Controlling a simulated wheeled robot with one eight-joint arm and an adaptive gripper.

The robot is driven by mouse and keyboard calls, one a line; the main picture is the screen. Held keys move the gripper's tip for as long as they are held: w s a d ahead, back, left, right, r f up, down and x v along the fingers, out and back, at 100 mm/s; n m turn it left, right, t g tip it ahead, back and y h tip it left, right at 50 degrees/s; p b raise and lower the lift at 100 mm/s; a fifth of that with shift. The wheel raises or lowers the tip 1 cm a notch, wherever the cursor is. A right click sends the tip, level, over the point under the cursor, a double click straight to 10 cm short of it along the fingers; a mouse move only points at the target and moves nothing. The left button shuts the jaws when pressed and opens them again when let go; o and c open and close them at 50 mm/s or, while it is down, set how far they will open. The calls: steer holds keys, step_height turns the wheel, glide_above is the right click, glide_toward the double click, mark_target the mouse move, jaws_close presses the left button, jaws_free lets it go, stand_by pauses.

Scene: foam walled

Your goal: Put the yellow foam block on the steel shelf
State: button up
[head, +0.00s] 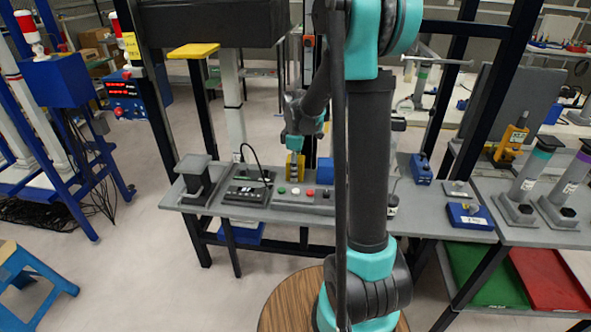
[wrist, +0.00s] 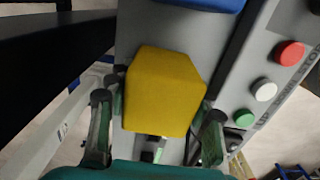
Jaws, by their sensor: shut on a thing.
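The yellow foam block (wrist: 163,92) fills the middle of the wrist view, between the two fingers of my gripper (wrist: 158,130). My gripper is shut on it. In the head view the block (head: 295,168) shows small under my gripper (head: 295,158), above the back part of the grey bench (head: 253,212). Its underside is hidden, so I cannot tell whether it touches the bench. No surface is clearly marked as the steel shelf; I cannot tell which one it is.
A control box with red, white and green buttons (head: 293,197) and a black keypad device (head: 246,195) lie on the bench near the block. A blue object (head: 325,171) stands just right of it. A grey stand (head: 197,180) is at the bench's left end. Black posts rise around the bench.

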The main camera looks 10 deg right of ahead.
steer(key=o, duration=1.1)
steer(key=shift+f, duration=0.1)
step_height(320, 180, up, 12)
steer(key=shift+r, duration=0.15)
